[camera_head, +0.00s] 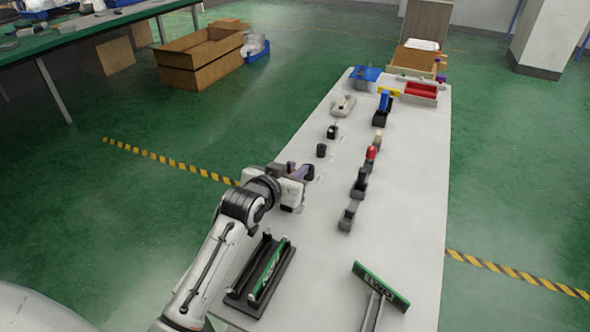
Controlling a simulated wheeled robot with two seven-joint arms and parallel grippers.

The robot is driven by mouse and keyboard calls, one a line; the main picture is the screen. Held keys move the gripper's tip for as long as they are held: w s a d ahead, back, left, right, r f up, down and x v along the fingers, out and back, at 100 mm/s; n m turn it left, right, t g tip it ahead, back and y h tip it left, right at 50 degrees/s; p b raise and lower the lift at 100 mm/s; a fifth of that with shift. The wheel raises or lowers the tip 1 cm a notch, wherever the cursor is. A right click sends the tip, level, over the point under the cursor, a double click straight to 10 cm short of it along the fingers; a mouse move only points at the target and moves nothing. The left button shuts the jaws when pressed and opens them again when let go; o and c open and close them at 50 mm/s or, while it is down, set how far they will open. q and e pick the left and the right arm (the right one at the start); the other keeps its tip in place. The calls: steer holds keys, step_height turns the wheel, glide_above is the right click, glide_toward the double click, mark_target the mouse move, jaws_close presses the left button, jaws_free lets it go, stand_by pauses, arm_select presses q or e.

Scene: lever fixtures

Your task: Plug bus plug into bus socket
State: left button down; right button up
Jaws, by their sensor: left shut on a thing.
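My left gripper (300,174) is at the left edge of the white table, with my arm reaching in from the lower left. It is shut on a small dark, purplish part (308,172), likely the bus plug. The gripper hides much of this part, so its shape and tilt are unclear. A short black cylinder (321,150) stands on the table just beyond it, apart from the gripper. I cannot tell for sure which fixture is the bus socket. My right gripper is not in view.
The white table (420,190) carries a row of dark lever fixtures (360,183), a red-topped piece (371,153) and a blue lever (384,105). The table's right side is clear.

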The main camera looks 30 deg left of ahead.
arm_select(q)
steer(key=shift+p, duration=0.45)
steer(key=shift+f+b, duration=1.05)
steer(key=shift+f, duration=1.2)
steer(key=c, duration=1.5)
jaws_free()
steer(key=shift+c, duration=0.2)
steer(key=shift+s, duration=0.1)
steer(key=v, duration=1)
steer(key=shift+r, duration=0.2)
